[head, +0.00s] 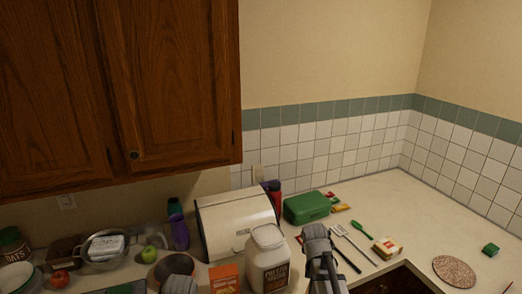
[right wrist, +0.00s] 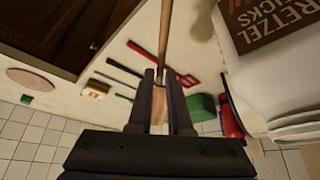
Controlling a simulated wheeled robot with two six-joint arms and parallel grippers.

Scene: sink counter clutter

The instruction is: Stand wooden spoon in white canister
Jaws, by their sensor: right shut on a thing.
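The wooden spoon (right wrist: 166,38) is held in my right gripper (right wrist: 160,82), which is shut on it. Its thin handle runs up out of the top of the right wrist view. In the head view my right gripper (head: 325,272) is at the bottom, just right of the white canister; the spoon cannot be made out there. The white canister (head: 268,262), labelled as pretzel sticks, stands upright on the counter. It is at the upper right of the right wrist view (right wrist: 268,75), apart from the spoon. Only grey parts of my left arm show; its fingers are not visible.
A white bread box (head: 237,222) stands behind the canister, and an orange packet (head: 224,279) stands to its left. A green box (head: 307,207), several utensils and a round trivet (head: 454,271) lie to the right.

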